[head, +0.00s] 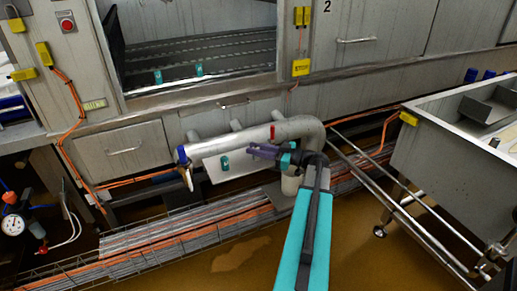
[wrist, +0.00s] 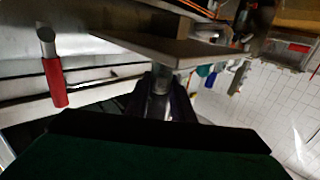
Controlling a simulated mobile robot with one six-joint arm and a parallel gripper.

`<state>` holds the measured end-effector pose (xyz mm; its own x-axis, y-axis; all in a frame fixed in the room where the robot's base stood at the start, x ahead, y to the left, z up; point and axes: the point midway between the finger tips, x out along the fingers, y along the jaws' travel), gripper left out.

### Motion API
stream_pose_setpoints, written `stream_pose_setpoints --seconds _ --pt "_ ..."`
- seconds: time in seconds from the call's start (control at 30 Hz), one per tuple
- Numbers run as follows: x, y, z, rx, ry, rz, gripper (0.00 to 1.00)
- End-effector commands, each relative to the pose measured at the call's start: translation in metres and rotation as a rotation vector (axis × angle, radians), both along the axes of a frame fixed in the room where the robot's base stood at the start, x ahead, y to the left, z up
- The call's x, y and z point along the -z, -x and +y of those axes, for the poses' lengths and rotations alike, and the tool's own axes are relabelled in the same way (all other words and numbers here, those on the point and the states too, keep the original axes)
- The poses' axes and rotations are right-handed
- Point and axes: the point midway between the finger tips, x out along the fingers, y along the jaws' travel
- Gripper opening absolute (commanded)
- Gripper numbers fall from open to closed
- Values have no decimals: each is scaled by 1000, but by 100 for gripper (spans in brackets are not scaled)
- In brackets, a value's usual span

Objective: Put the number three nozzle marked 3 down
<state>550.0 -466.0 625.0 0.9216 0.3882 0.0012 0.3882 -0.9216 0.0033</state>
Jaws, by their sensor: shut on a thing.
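My gripper (head: 262,152) is in front of the bent grey pipe (head: 235,138), above the floor tray. In the wrist view my gripper (wrist: 161,108) has its two dark fingers closed on a small grey metal cylinder (wrist: 160,82), which looks like the nozzle. No number 3 can be read on it. In the head view the held nozzle cannot be made out against the dark gripper.
A red handle (wrist: 54,80) is close on the left in the wrist view, and a flat plate (wrist: 150,45) lies just beyond the fingers. A steel trolley sink (head: 445,160) is at the right. Cable trays (head: 190,235) run along the floor.

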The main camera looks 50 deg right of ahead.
Motion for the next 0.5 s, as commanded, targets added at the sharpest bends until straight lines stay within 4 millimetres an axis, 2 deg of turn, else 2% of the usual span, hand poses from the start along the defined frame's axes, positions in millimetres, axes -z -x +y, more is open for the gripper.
stream_pose_setpoints --seconds 0.17,0.2,0.3,0.5 --pt "3 0 0 0 -1 0 0" --pt "4 0 0 0 -1 0 23" --pt "4 0 0 0 0 0 40" --pt "4 0 0 0 0 0 40"
